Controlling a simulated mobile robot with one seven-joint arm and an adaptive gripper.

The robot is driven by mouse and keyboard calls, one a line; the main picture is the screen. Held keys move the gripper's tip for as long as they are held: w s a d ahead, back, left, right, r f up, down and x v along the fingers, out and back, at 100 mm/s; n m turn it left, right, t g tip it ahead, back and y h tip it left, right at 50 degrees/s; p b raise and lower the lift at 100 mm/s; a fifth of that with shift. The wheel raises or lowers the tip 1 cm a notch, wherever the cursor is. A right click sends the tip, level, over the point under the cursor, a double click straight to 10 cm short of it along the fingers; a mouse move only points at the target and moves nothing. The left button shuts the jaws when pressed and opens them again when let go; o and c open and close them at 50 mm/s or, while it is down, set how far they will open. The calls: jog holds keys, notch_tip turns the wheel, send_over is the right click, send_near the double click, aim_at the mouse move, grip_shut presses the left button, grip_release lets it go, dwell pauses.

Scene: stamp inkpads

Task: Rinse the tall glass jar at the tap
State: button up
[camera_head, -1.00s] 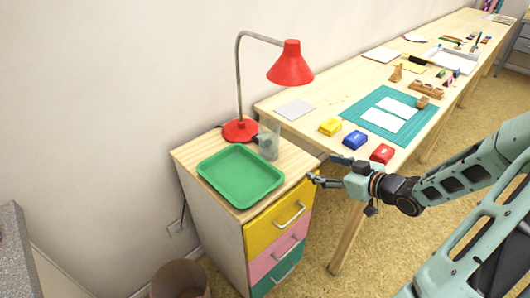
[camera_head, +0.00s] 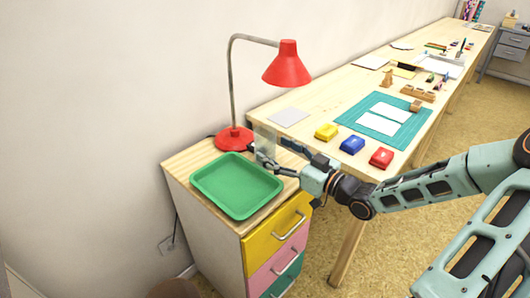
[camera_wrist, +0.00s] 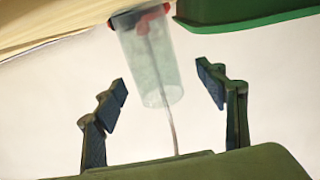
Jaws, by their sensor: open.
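The tall glass jar (camera_head: 263,137) is clear and stands upright on the drawer cabinet, between the red lamp and the bench. My gripper (camera_head: 272,153) has reached over the cabinet to the jar, and its fingers partly cover the jar's lower part. In the wrist view the jar (camera_wrist: 150,62) lies between the two spread fingers of my gripper (camera_wrist: 164,84), with a clear gap to either side. The gripper is open and holds nothing. No tap is in view.
A green tray (camera_head: 272,184) lies on the cabinet just in front of the jar. The red lamp (camera_head: 234,138) stands close behind it. The wooden bench (camera_head: 325,107) to the right carries yellow, blue and red inkpads and a green cutting mat.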

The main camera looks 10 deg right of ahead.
aim_at(273, 149)
jog(key=x, duration=0.1)
jog(key=b+x, duration=0.1)
jog(key=x, duration=0.1)
jog(key=f+x, duration=0.1)
jog(key=x, duration=0.1)
jog(key=shift+w+d, duration=0.2)
jog(key=shift+d, duration=0.05)
jog(key=shift+r, duration=0.1)
jog(key=c, duration=1.6)
jog(key=shift+o, duration=0.2)
